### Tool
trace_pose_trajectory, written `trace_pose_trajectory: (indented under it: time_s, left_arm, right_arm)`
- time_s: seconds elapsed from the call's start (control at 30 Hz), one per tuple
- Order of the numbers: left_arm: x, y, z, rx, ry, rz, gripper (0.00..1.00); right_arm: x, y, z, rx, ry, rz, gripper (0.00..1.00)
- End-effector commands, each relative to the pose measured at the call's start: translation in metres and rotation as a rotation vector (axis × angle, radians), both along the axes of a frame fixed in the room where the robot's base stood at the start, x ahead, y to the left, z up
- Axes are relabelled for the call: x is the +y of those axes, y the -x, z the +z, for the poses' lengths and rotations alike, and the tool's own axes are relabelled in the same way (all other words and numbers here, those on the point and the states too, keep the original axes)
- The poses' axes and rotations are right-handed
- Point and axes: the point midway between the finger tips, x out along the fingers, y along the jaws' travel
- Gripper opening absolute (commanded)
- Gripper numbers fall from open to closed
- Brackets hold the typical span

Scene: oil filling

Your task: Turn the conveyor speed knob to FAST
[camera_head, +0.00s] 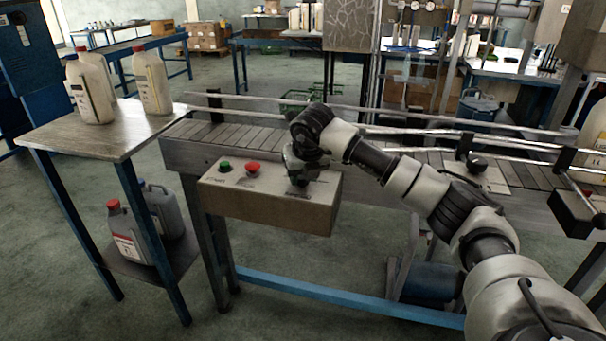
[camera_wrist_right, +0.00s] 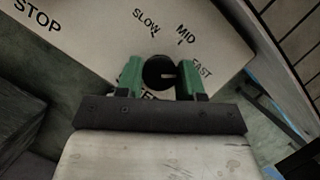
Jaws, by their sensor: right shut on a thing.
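The control box (camera_head: 262,208) is a tan box on the front of the conveyor. My right gripper (camera_head: 300,178) reaches down onto the right part of its top. In the right wrist view, the green fingers of my right gripper (camera_wrist_right: 160,80) are shut on the round black speed knob (camera_wrist_right: 156,69), one finger on each side. The SLOW label (camera_wrist_right: 146,20) and MID label (camera_wrist_right: 185,33) are readable. The right finger hides part of the panel near FAST. My left gripper is out of view.
A green button (camera_head: 225,167) and a red button (camera_head: 253,168) are left of the knob on the box. The conveyor (camera_head: 215,134) runs behind it with metal guide rails.

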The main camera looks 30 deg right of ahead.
Motion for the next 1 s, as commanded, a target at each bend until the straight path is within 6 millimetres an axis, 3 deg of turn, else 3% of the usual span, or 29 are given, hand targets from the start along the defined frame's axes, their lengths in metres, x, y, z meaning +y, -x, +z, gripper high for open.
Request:
trace_pose_trajectory:
  time_s: [0.17, 0.2, 0.33, 0.67, 1.0]
  left_arm:
    - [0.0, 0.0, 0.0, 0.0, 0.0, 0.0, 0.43]
    - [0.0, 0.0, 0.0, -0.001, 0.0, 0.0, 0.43]
    - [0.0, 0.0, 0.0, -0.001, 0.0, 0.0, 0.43]
    - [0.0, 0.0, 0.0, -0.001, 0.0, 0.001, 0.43]
    - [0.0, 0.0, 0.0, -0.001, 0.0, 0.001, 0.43]
  right_arm:
    - [-0.001, 0.0, 0.001, -0.003, 0.0, -0.002, 0.14]
    - [-0.001, 0.0, 0.001, -0.003, 0.0, -0.002, 0.42]
    - [0.0, 0.0, 0.001, -0.002, 0.0, -0.001, 0.62]
    - [0.0, 0.001, 0.004, -0.002, 0.0, 0.0, 0.62]
    - [0.006, 0.022, 0.06, -0.006, 0.001, 0.001, 0.62]
